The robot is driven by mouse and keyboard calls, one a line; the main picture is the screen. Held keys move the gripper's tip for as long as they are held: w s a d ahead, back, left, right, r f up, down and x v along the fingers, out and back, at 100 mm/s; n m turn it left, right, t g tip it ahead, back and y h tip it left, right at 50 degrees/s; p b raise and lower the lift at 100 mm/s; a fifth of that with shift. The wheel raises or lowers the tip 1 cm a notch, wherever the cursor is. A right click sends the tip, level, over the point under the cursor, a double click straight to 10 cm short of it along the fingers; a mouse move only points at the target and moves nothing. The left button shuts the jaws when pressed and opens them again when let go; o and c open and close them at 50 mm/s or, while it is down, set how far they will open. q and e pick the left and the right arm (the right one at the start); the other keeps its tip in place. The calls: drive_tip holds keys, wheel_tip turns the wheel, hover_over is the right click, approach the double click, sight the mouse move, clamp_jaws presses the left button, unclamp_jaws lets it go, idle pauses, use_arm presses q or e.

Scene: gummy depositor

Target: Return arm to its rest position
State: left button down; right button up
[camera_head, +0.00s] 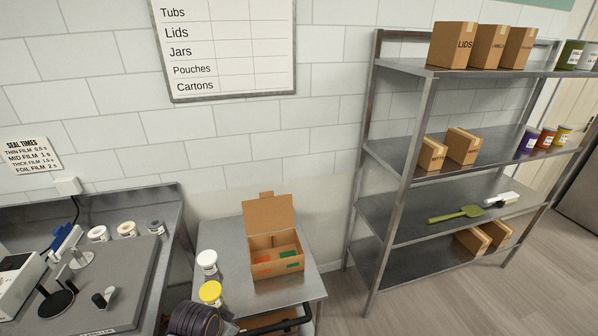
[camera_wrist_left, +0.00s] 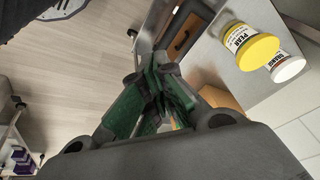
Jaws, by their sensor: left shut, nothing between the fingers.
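My left gripper (camera_wrist_left: 160,88) fills the middle of the left wrist view, with dark green fingers drawn together and nothing held between them. A yellow-lidded tub (camera_wrist_left: 251,51) labelled PEAR stands to its upper right in that view, apart from the fingers. A white-lidded tub (camera_wrist_left: 287,68) is just beyond it. In the head view, a dark ribbed part of my arm shows at the bottom edge, close to the yellow-lidded tub (camera_head: 210,292); the fingers cannot be made out there. My right gripper is in neither view.
An open cardboard box (camera_head: 277,270) with red and green contents stands on the small metal table (camera_head: 232,238), beside the white-lidded tub (camera_head: 207,261). A steel worktop (camera_head: 168,208) with sealing equipment is at left. A shelf rack (camera_head: 383,207) stands at right, with clear floor (camera_head: 450,310) before it.

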use_arm(q)
drive_tip(key=shift+s+a+r+n, duration=1.65)
drive_tip(key=shift+s+r+n, duration=0.2)
drive_tip(key=shift+s, duration=2.1)
wheel_tip(320, 180, down, 34)
drive_tip(key=s+f+g+b, duration=0.1)
drive_tip(key=s+g+b, duration=0.1)
drive_tip(key=s+a+f+b, duration=0.1)
drive_tip(key=s+a+f, duration=0.1)
drive_tip(key=s+f, duration=0.9)
drive_tip(key=s+a+f+b, duration=0.1)
drive_tip(key=s+a+f, duration=0.1)
drive_tip(key=s+f, duration=0.9)
drive_tip(key=shift+s+g+y, duration=0.4)
drive_tip(key=shift+s, duration=0.1)
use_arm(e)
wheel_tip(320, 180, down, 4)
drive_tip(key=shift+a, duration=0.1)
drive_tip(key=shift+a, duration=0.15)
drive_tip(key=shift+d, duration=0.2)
